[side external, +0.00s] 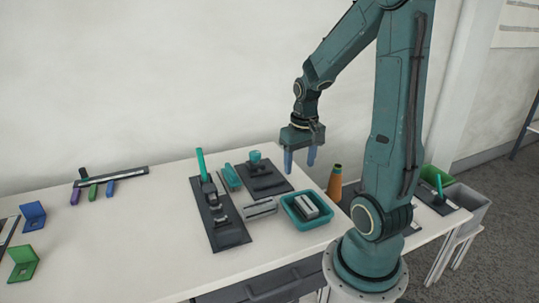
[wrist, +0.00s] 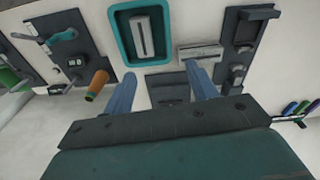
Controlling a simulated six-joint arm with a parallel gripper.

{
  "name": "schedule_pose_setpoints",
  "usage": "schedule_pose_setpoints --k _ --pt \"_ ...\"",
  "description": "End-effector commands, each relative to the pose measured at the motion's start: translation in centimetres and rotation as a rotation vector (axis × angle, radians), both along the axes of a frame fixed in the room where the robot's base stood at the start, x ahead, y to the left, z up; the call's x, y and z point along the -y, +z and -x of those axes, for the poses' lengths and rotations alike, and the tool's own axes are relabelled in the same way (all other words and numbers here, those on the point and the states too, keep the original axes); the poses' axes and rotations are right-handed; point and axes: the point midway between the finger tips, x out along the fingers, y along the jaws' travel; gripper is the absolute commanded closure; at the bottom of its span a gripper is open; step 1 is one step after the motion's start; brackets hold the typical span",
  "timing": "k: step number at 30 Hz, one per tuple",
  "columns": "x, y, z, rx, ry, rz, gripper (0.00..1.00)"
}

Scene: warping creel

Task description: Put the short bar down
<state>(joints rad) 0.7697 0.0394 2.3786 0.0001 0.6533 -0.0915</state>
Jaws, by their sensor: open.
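A short grey bar with a dark slot (side external: 307,206) lies in a teal tray (side external: 290,220); the bar (wrist: 143,37) and the tray (wrist: 118,40) also show in the wrist view. A similar grey bar (side external: 260,208) lies on the table left of the tray, and it also shows in the wrist view (wrist: 200,52). I cannot tell from looks which one is the short bar. My gripper (side external: 300,162) is open and empty, fingers pointing down, raised above the table behind the tray. Its blue fingers (wrist: 160,80) are apart in the wrist view, with no bar between them.
A dark plate with an upright green handle (side external: 201,165) stands left of the bars. A dark plate with a teal knob (side external: 256,157) and an orange cone (side external: 335,182) are nearby. Blue (side external: 33,215) and green (side external: 23,262) brackets stand far left. The table's left middle is clear.

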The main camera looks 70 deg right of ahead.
Motion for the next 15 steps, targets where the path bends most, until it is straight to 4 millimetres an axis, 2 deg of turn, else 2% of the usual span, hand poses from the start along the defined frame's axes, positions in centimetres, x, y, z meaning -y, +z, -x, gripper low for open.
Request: schedule_pose_setpoints --k 6,15 --pt "-4.8 4.2 -1.8 0.078 0.157 0.061 0.42" --pt "-11.6 8.8 -1.8 0.200 0.365 0.116 0.42"
